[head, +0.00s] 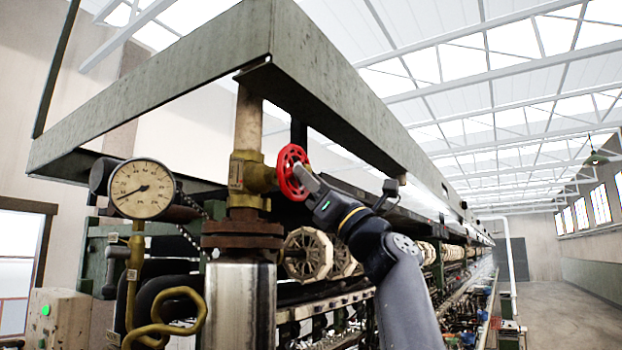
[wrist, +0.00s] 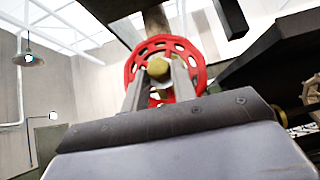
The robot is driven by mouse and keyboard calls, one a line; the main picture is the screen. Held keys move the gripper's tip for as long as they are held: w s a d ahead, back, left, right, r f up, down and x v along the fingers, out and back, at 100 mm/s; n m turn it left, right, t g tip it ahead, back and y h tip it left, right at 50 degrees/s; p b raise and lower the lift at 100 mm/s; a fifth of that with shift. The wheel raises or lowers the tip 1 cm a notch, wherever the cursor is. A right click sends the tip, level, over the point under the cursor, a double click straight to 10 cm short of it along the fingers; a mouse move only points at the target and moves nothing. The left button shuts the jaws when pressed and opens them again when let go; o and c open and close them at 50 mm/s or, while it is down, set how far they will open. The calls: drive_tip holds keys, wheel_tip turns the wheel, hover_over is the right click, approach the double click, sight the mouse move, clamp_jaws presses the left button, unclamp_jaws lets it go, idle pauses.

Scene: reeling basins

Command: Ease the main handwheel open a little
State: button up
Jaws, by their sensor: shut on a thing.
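The main handwheel (head: 288,172) is a red wheel with holes, mounted on the right side of a brass valve on a vertical pipe. In the wrist view the handwheel (wrist: 190,62) faces me, with a brass nut at its centre. My gripper (head: 302,178) reaches it from the right, its fingers at the wheel. In the wrist view my gripper (wrist: 160,85) has its two fingers on either side of the hub area, shut on the handwheel. The exact contact at the fingertips is partly hidden by the fingers.
A round pressure gauge (head: 142,188) stands left of the valve (head: 248,172). A large metal hood (head: 160,85) hangs close above. Reeling machinery with wooden reels (head: 306,254) lies below and behind my arm. The aisle floor (head: 575,310) at the right is clear.

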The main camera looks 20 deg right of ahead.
drive_tip(key=shift+w+d+r+n+g+y+p, duration=0.1)
drive_tip(key=shift+n+g+y+p, duration=0.3)
drive_tip(key=shift+n+g+y, duration=1)
drive_tip(key=shift+w+d+f+n+g+y+p, duration=0.1)
drive_tip(key=shift+n+g+y+p, duration=0.5)
drive_tip(key=shift+n, duration=1.35)
drive_tip(key=shift+d+r+n+g+y+p, duration=0.1)
drive_tip(key=shift+n+g+y+p, duration=0.05)
drive_tip(key=shift+n+g+y, duration=1.3)
drive_tip(key=shift+n+g, duration=0.65)
drive_tip(key=shift+n, duration=0.55)
drive_tip(key=o, duration=0.9)
drive_tip(key=shift+b+v, duration=2.5)
drive_tip(key=shift+v, duration=2.9)
